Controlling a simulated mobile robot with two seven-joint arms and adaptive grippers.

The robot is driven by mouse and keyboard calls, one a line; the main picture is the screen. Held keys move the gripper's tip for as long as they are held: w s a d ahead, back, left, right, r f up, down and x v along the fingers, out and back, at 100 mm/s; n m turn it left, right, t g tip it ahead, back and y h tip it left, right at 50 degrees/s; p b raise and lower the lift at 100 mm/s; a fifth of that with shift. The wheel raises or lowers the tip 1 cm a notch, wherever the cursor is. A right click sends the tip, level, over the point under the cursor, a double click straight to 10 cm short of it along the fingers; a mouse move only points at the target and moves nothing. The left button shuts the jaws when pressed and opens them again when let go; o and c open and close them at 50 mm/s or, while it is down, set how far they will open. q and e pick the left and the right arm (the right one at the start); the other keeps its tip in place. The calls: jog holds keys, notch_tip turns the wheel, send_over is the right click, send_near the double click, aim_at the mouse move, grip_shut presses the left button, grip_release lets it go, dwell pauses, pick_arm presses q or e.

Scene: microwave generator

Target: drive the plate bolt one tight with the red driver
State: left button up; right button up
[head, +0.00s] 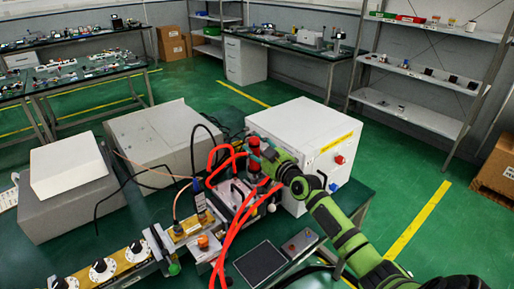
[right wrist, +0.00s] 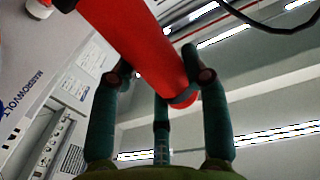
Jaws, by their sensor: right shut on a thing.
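The red driver (head: 254,143) stands roughly upright above the metal assembly in the middle of the bench in the head view. My right gripper (head: 264,155) is shut around it, its arm coming in from the lower right. In the right wrist view the red driver (right wrist: 135,45) runs from the upper left to between the teal fingers of my right gripper (right wrist: 160,80). The plate bolt cannot be made out; the driver's tip is hidden among hoses and the assembly. My left gripper is not in view.
Thick orange-red hoses (head: 231,239) loop around the assembly close to my right gripper. A white cabinet (head: 292,127) stands just behind it. Grey boxes (head: 172,125) are at left. A panel with knobs (head: 103,268) lies at front left. A dark flat pad (head: 260,264) lies in front.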

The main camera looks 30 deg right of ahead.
aim_at(260, 171)
jog(key=shift+f+b, duration=3.45)
jog(key=shift+s+a+f+b, duration=0.1)
jog(key=shift+f+b, duration=0.3)
jog(key=shift+f, duration=0.3)
dwell(1.1)
jog(key=shift+r, duration=0.2)
dwell(0.4)
